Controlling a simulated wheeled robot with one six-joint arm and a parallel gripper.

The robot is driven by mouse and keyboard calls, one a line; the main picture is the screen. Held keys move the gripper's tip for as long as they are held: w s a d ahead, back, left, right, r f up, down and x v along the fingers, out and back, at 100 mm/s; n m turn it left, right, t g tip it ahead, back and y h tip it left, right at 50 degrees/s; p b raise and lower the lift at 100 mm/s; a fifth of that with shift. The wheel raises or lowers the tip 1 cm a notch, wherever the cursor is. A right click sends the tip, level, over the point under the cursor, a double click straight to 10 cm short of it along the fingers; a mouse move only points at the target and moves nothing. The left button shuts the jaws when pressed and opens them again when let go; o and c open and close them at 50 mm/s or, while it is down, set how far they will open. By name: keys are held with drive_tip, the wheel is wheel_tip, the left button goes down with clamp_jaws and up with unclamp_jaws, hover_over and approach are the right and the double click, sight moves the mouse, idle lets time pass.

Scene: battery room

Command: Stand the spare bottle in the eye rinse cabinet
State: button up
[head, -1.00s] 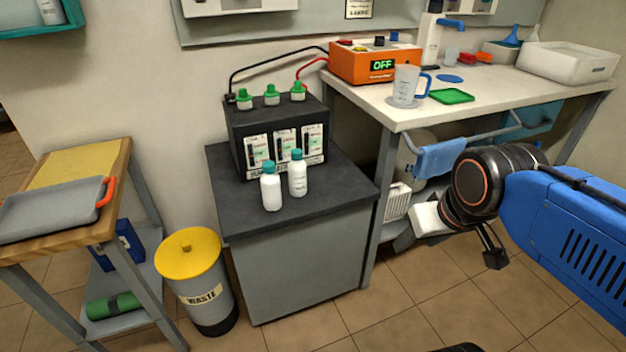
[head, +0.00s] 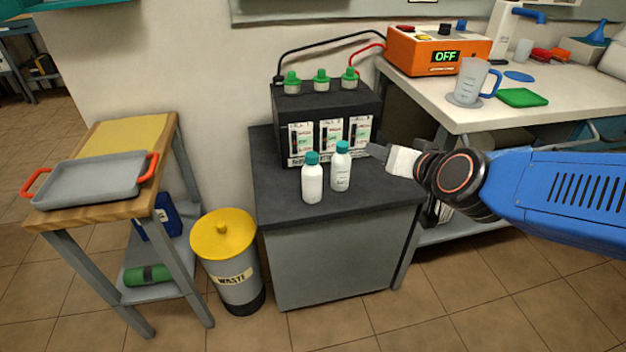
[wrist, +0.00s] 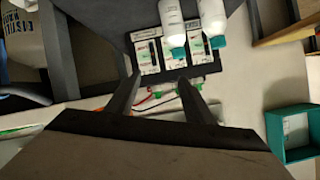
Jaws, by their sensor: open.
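Two white bottles with teal caps stand upright on the dark cabinet top (head: 275,190). One is the front-left bottle (head: 312,183); the other is the back-right bottle (head: 340,171), with markings on its side. I cannot tell which is the spare. They also show in the wrist view, front-left (wrist: 212,14) and back-right (wrist: 172,24). My gripper (head: 401,184) is open and empty, to the right of both bottles and apart from them. Its fingers (wrist: 160,88) show in the wrist view. A teal open-fronted cabinet (wrist: 271,135), with a pale item inside, is probably the eye rinse cabinet.
A black battery box (head: 325,105) with green caps and cables stands right behind the bottles. A yellow-lidded waste bin (head: 238,275) and a wooden cart with a grey tray (head: 95,180) are at left. A white bench (head: 450,110) holds an orange charger (head: 440,52) and jug (head: 468,82).

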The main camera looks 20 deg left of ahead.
drive_tip(key=a+t, duration=0.1)
drive_tip(key=a, duration=0.7)
drive_tip(key=m+t+h, duration=0.2)
drive_tip(key=t+h, duration=0.4)
approach(310, 161)
drive_tip(key=w, duration=0.7)
drive_tip(key=w+a, duration=0.1)
drive_tip(key=w, duration=0.3)
drive_tip(key=shift+w, duration=0.3)
drive_tip(key=shift+f, duration=0.1)
drive_tip(key=shift+c, duration=0.6)
clamp_jaws()
